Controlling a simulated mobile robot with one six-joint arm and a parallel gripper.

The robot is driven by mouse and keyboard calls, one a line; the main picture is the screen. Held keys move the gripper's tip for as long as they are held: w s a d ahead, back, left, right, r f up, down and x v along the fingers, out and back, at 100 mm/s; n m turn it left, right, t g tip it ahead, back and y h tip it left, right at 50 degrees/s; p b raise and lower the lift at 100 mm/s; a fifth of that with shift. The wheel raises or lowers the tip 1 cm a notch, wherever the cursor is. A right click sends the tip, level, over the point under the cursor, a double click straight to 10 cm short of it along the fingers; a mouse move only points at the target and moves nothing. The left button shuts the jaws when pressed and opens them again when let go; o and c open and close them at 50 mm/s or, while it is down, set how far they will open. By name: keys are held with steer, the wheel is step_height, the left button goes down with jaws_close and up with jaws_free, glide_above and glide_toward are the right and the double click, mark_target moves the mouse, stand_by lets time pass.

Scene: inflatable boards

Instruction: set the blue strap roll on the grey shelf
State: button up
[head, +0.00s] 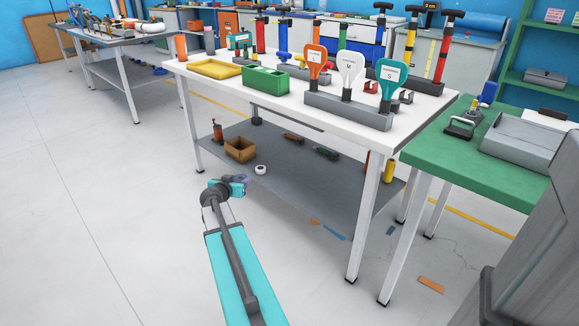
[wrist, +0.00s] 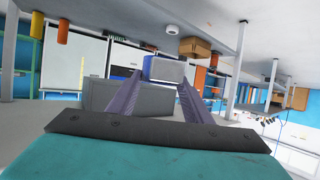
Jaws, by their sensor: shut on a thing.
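My gripper (head: 236,184) is low in front of the white table, just outside the front edge of the grey shelf (head: 290,180). In the wrist view my gripper (wrist: 160,80) has its two purple fingers on either side of the blue strap roll (wrist: 165,70), and is shut on it. The roll shows a blue edge and a greyish face. In the head view it is too small and hidden by the gripper to make out. The grey shelf also shows at the top of the wrist view (wrist: 120,18), which is turned upside down.
On the shelf are a brown box (head: 240,149), a white roll (head: 260,170), a red-topped bottle (head: 217,130) and dark tools at the back. Bare shelf lies right of the white roll. Table legs (head: 361,220) stand at the corners. The tabletop overhangs the shelf.

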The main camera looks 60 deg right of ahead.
steer(key=s+d+f+m+g+b, duration=0.2)
steer(key=s+d+f+b, duration=0.2)
steer(key=s+d+f, duration=0.3)
steer(key=s+d+f+m+g+b, duration=0.2)
steer(key=s+d+f+b, duration=0.3)
steer(key=s+d+f, duration=0.3)
steer(key=s+f+g, duration=0.1)
steer(key=s+f, duration=0.2)
steer(key=s, duration=0.2)
steer(key=shift+s+f+m+g+h, duration=0.3)
steer(key=shift+s, duration=0.05)
steer(key=b, duration=0.3)
glide_above(320, 206)
steer(key=shift+d+f, duration=0.2)
steer(key=shift+f, duration=0.5)
steer(key=shift+f+b, duration=0.7)
steer(key=shift+f, duration=1.1)
steer(key=shift+f, duration=0.1)
